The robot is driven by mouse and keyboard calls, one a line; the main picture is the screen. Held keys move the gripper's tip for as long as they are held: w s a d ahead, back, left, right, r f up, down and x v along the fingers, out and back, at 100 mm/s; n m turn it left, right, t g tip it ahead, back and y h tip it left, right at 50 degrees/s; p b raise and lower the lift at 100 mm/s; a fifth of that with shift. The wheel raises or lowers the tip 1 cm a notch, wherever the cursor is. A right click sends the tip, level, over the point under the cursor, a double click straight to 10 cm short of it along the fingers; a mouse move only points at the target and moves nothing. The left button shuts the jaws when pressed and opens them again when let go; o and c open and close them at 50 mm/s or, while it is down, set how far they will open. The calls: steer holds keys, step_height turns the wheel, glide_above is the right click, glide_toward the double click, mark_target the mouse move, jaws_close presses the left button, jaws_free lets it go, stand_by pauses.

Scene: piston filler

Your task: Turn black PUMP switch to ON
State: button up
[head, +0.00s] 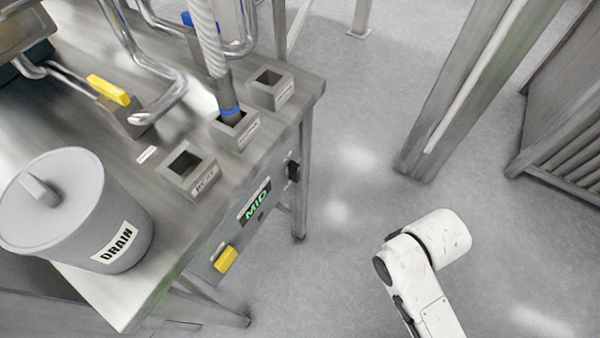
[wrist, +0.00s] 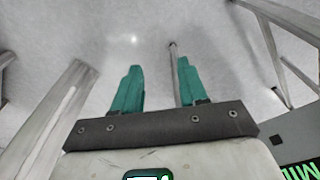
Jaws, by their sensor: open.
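The black switch (head: 293,171) sits on the front panel of the steel bench, near the panel's right end, in the head view. Its label and setting are too small to read. My gripper (wrist: 158,85) shows in the wrist view with two teal fingers apart and nothing between them. It points toward the grey floor. In the head view only my white arm shows, right of the bench and apart from it; the gripper is hidden there.
The bench (head: 135,185) carries a grey DRAIN bucket (head: 60,215), square sockets, a hose (head: 207,45) and pipes. A steel post (head: 465,90) stands at right. The floor between is clear.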

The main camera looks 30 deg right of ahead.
steer(key=w+a+f+n+t+y+b, duration=0.3)
steer(key=w+f+b, duration=0.1)
steer(key=w, duration=0.1)
steer(key=n+t+y+b, duration=0.4)
steer(key=t+y+b, duration=0.2)
steer(key=t, duration=0.6)
glide_toward(299, 170)
steer(key=p+x, duration=0.2)
steer(key=x, duration=0.7)
steer(key=shift+w+a, duration=0.2)
jaws_close()
